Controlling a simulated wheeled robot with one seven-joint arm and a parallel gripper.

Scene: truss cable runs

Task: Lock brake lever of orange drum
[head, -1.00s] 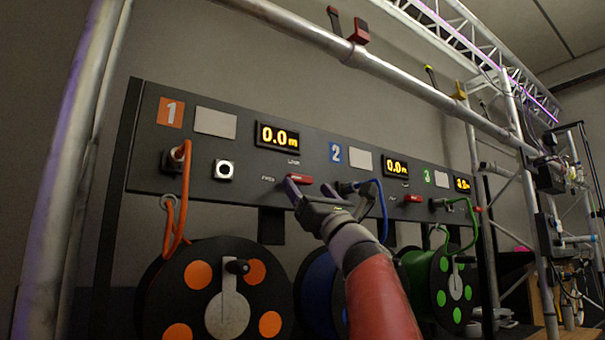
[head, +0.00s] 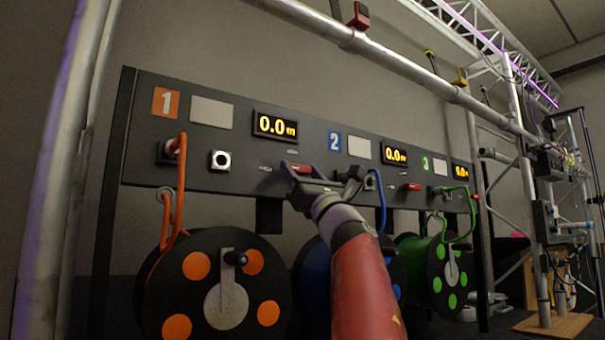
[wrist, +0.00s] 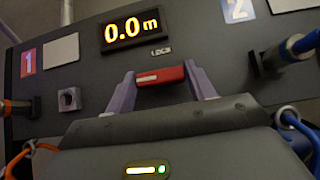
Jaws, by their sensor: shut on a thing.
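The brake lever (head: 305,169) of the orange drum is a small red bar on the dark panel, below the first display. In the wrist view the lever (wrist: 160,77) lies roughly level, just under the LOCK label. My gripper (wrist: 160,80) has its purple fingers at the lever's two ends and is shut on it. In the head view my gripper (head: 306,180) partly covers the lever. The orange drum (head: 215,285), a black reel with orange discs, stands below at left. The FREE label shows faintly left of the lever in the head view.
The first display (head: 275,125) reads 0.0 m. Another red lever (head: 411,187) is further right. A metal pipe (head: 400,65) runs above.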

